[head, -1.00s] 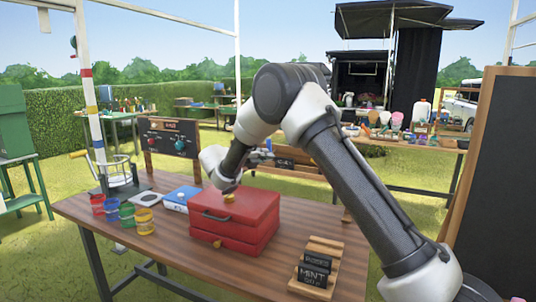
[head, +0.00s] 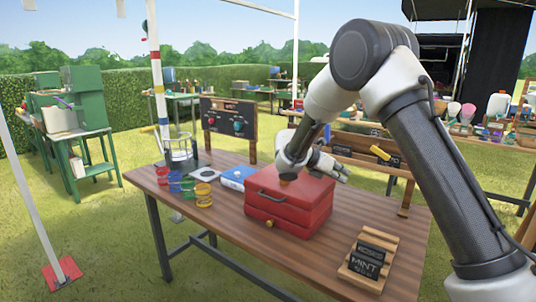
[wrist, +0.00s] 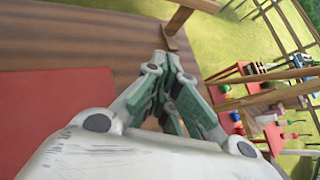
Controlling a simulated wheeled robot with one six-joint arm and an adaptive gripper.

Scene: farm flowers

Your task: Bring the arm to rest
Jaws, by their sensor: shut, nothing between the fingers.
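My gripper (head: 336,172) is shut and empty. In the head view it is above and behind the red toolbox, pointing right, and partly hidden by my own wrist. In the wrist view its green-padded fingers (wrist: 170,88) are drawn together over the wooden tabletop. My arm is bent, with its elbow high at the upper right of the head view. The red toolbox (head: 290,206) stands shut on the wooden table (head: 250,256) below the gripper; I cannot tell whether they touch. Part of its red lid (wrist: 50,115) shows at the left in the wrist view.

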